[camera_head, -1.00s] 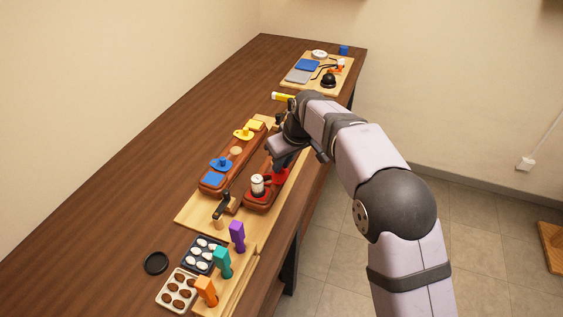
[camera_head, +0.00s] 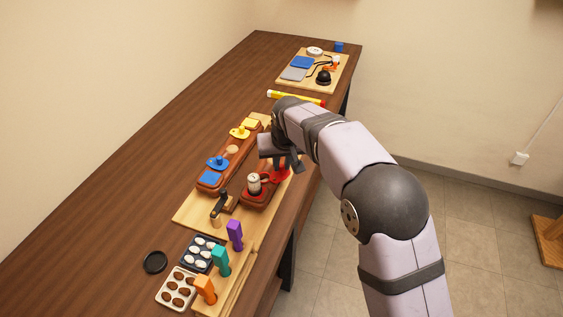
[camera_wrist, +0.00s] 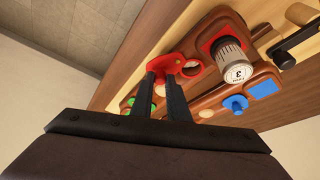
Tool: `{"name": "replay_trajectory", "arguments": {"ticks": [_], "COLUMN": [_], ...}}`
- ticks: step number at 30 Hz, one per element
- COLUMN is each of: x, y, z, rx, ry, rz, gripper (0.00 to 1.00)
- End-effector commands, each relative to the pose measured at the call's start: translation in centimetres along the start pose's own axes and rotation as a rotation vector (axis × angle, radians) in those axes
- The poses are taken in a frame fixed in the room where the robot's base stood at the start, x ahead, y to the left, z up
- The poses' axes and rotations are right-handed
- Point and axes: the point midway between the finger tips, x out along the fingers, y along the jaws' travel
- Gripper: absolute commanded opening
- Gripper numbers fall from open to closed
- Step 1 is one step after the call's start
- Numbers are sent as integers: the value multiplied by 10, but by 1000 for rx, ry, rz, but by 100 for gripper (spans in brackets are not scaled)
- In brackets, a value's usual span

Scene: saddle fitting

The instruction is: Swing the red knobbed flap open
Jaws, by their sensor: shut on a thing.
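The red flap (camera_wrist: 181,60) lies at the end of my gripper (camera_wrist: 167,77) in the wrist view. My two dark fingers are shut at the flap, on its knob; the knob itself is mostly hidden between them. A round opening (camera_wrist: 191,68) shows right beside the flap, at least partly uncovered. In the head view the red flap (camera_head: 281,174) shows below my gripper (camera_head: 284,163), over the right-hand brown block (camera_head: 256,199).
A white numbered cylinder (camera_head: 254,184) stands on a red patch close to the flap. A second brown block (camera_head: 225,166) holds blue and yellow flaps and knobs. A black lever (camera_head: 221,206) is in front.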

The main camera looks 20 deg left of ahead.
Motion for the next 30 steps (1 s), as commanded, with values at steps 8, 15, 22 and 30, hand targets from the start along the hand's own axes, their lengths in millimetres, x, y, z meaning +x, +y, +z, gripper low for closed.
{"name": "replay_trajectory", "arguments": {"ticks": [8, 15, 22, 30], "x": [0, 0, -3, -32], "y": [1, 0, 0, 0], "z": [0, 0, 0, -1], "rx": [1, 0, 0, 0], "ry": [0, 0, 1, 4], "rz": [1, 0, 0, -1], "gripper": [0, 32, 32, 32]}}
